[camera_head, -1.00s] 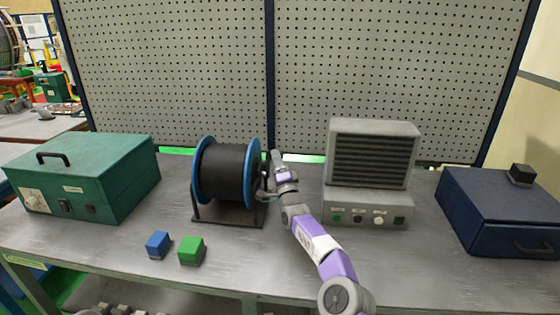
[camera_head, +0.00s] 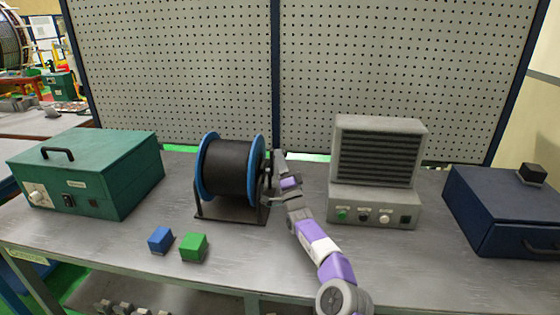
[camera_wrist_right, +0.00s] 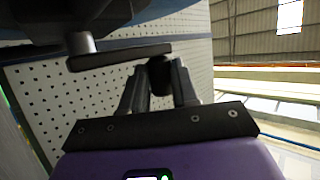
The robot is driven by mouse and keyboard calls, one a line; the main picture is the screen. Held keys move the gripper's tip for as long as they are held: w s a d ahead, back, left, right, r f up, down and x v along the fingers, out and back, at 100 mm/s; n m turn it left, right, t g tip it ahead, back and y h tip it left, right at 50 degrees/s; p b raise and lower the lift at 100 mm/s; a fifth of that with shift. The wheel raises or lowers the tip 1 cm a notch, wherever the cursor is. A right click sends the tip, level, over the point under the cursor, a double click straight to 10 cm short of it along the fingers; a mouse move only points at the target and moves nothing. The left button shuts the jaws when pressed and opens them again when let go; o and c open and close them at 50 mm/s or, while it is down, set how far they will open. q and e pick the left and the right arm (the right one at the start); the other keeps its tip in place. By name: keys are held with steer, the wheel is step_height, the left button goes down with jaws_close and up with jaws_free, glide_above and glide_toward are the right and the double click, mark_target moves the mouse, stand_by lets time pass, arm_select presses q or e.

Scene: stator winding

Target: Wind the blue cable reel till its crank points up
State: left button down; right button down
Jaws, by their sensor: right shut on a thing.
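The cable reel (camera_head: 230,168), black cable between blue flanges, stands on a dark stand on the bench. Its crank is on the right side, mostly hidden by my right gripper (camera_head: 269,184) in the head view. In the right wrist view the crank arm (camera_wrist_right: 120,56) is a dark bar running from a grey shaft to a black knob (camera_wrist_right: 160,77). The right gripper's fingers (camera_wrist_right: 160,85) are shut on this knob, one on each side. Which way the crank points is hard to tell in the head view. My left gripper is not in view.
A green case (camera_head: 88,172) stands at the left. A blue block (camera_head: 160,240) and a green block (camera_head: 193,247) lie in front of the reel. A grey louvred unit (camera_head: 376,170) stands right of my right arm, with a dark blue case (camera_head: 505,215) beyond. A pegboard (camera_head: 170,70) rises behind.

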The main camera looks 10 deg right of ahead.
steer(key=c, duration=0.8)
jaws_free()
steer(key=shift+a, duration=0.3)
steer(key=shift+c, duration=0.2)
steer(key=shift+d, duration=0.15)
steer(key=s+d+f+p, duration=0.2)
steer(key=s+f, duration=0.1)
steer(key=s, duration=1.2)
steer(key=shift+s, duration=0.35)
steer(key=shift+d+f, duration=0.1)
steer(key=shift+f, duration=0.05)
